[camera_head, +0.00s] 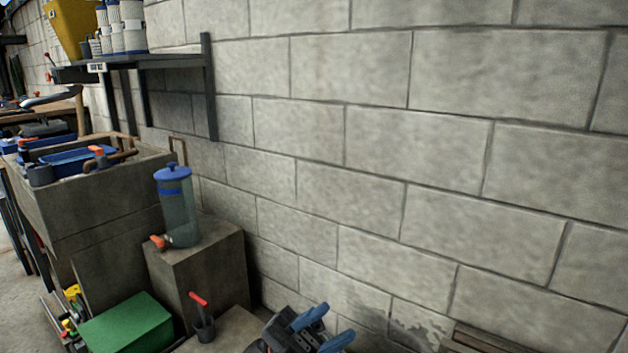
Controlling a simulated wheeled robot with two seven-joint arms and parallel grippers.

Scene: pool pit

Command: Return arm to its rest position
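My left gripper (335,323) is at the bottom edge of the head view, right of centre. Its two blue fingers are spread apart and point up to the right. I see nothing between them. The rest of the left arm is mostly below the picture's edge. My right gripper is not in view.
A clear canister (179,212) with a blue lid and orange tap stands on a concrete block (205,282). A dark cup (204,331) holds a red-handled tool. A green box (127,325), a stone sink (100,207) and a wall shelf (165,61) are left. Wooden slats (478,342) are lower right, by the block wall (420,150).

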